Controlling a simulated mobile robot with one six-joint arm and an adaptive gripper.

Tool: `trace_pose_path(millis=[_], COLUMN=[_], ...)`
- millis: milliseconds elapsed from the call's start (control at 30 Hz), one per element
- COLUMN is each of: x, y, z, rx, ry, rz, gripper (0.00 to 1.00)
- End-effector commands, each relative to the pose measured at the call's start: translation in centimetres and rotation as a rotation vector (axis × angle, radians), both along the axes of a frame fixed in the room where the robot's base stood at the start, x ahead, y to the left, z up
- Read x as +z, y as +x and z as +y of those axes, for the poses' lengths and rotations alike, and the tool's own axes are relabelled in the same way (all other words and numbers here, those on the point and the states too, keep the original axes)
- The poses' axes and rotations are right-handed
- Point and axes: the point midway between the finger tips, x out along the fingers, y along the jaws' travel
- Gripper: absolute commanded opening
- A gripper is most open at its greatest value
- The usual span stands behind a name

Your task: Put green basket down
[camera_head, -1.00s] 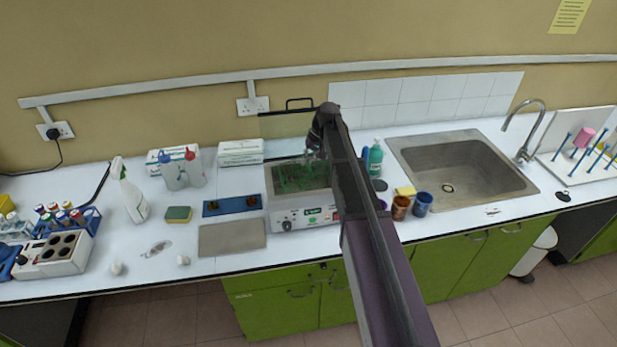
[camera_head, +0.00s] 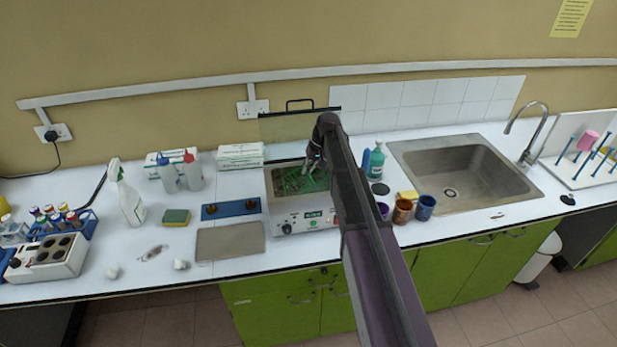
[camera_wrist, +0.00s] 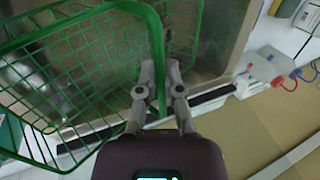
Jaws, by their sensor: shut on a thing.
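The green wire basket (camera_head: 300,181) is in the open tank of the white bath unit (camera_head: 297,218), in the head view. I cannot tell whether it touches the tank floor. My gripper (camera_head: 314,163) is above the right part of the basket. In the wrist view the basket (camera_wrist: 75,70) fills the left side, and my gripper (camera_wrist: 161,68) is shut on its green handle. The grey tank interior shows through the mesh. My arm hides part of the unit's right side.
The unit's clear lid (camera_head: 290,126) stands raised behind the tank. A blue rack (camera_head: 231,209) and a grey plate (camera_head: 230,241) lie to the left. A green bottle (camera_head: 376,160), several cups and the sink (camera_head: 455,175) are on the right.

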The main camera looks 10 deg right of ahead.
Motion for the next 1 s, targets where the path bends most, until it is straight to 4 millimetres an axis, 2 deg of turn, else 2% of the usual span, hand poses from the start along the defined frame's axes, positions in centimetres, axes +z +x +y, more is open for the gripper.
trace_pose_path(millis=[33, 200, 533, 600, 667, 1000], x=[-0.9, -1.7, -1.9, -1.9, -1.9, -1.8], y=[0.0, 0.0, -0.1, 0.0, 0.0, 0.0], z=[0.0, -0.1, -0.3, -0.3, -0.3, -0.2], rx=[0.000, -0.001, -0.002, -0.003, -0.003, -0.002], ry=[0.000, -0.002, -0.006, -0.006, -0.005, -0.002], rz=[0.000, 0.000, 0.001, 0.001, 0.001, 0.000], gripper=[0.00, 0.00, 0.00, 0.23, 0.41, 0.43])
